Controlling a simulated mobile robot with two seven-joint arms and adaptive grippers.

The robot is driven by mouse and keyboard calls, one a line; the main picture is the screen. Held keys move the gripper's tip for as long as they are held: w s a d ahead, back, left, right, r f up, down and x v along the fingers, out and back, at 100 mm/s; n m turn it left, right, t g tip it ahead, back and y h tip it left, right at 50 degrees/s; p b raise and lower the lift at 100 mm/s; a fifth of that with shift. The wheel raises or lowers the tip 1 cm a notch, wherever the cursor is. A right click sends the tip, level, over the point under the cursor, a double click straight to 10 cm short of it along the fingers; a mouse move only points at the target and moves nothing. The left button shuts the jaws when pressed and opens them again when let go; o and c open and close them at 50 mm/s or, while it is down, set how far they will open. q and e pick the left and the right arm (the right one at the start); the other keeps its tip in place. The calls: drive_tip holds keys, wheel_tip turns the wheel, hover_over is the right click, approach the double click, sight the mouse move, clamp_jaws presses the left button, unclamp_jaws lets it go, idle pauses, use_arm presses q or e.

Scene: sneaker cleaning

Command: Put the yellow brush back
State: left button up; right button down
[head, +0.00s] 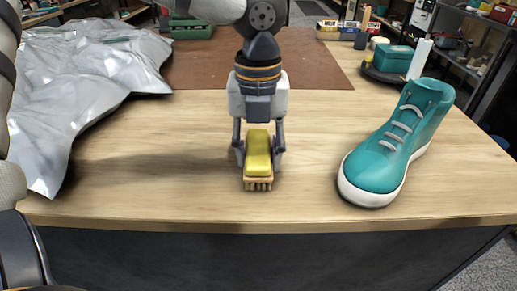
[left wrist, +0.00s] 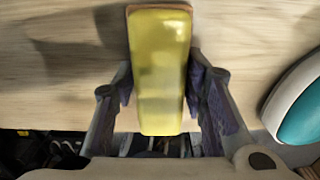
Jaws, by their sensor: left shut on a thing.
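The yellow brush (head: 258,155) has a yellow back and a tan bristle side that faces the table's front edge. My left gripper (head: 259,152) is shut on it, with one finger on each side. In the left wrist view the brush (left wrist: 160,70) lies lengthwise between the fingers of the gripper (left wrist: 161,90). I cannot tell whether the brush touches the table or hangs just above it. My right gripper does not show.
A teal sneaker (head: 390,150) stands on the wooden table (head: 300,205) at the right; it shows in the left wrist view too (left wrist: 300,115). A crumpled silver sheet (head: 75,85) covers the left. A brown mat (head: 205,68) lies behind. A teal box (head: 393,58) and white bottle (head: 419,60) stand back right.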

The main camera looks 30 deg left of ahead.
sight(258, 146)
use_arm(q)
drive_tip(key=o, duration=1)
drive_tip(key=shift+f, duration=0.1)
wheel_tip(258, 146, up, 12)
drive_tip(key=shift+r, duration=0.2)
drive_tip(key=shift+f, duration=0.1)
